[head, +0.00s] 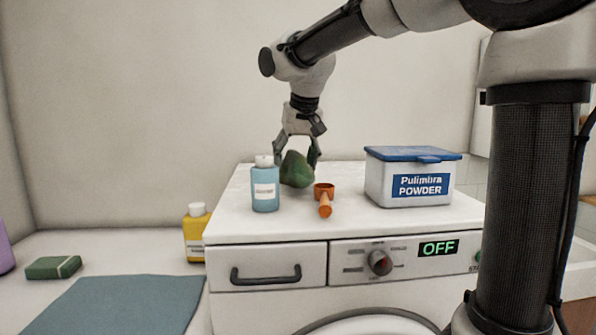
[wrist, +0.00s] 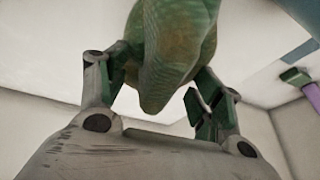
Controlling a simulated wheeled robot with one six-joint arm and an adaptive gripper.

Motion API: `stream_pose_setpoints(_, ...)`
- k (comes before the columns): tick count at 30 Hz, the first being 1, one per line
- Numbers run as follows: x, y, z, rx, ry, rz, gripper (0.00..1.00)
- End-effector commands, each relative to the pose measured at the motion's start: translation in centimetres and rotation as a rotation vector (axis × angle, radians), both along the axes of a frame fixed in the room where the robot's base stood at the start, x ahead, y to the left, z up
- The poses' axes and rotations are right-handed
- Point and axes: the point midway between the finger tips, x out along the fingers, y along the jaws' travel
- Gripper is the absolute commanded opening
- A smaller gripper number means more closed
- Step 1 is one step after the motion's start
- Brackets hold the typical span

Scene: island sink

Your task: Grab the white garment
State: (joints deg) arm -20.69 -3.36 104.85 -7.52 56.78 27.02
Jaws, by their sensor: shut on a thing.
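My gripper (head: 297,163) is over the top of the washing machine (head: 235,222), pointing down. It is shut on a green, rounded, soft-looking thing (head: 296,172), which sits between its fingers just behind the blue bottle. In the wrist view the green thing (wrist: 178,50) fills the space between the fingers and narrows towards the palm. In the head view its underside is at or just above the machine top; I cannot tell whether it touches. I see no white garment in either view.
A blue bottle (head: 265,188) and an orange scoop (head: 325,203) stand close in front of the gripper. A powder box (head: 379,184) with a blue lid is to the right. A yellow bottle (head: 195,236), green sponge (head: 53,267) and blue-grey mat (head: 120,305) are lower left.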

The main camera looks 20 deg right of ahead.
Motion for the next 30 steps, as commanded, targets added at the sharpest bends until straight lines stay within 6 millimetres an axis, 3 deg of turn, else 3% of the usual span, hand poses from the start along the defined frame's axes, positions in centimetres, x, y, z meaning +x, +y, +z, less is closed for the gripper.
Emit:
stream_pose_setpoints(5,0.0,0.0,-2.4,0.000,0.001,0.000,0.40)
stream_pose_setpoints(15,0.0,0.0,-2.8,0.000,0.001,0.000,0.40)
stream_pose_setpoints(16,0.0,0.0,-2.8,0.000,0.001,0.000,0.71)
stream_pose_setpoints(19,0.0,0.0,-2.8,0.000,0.001,0.000,0.89)
stream_pose_setpoints(30,0.0,0.0,-2.6,0.000,0.000,0.000,0.89)
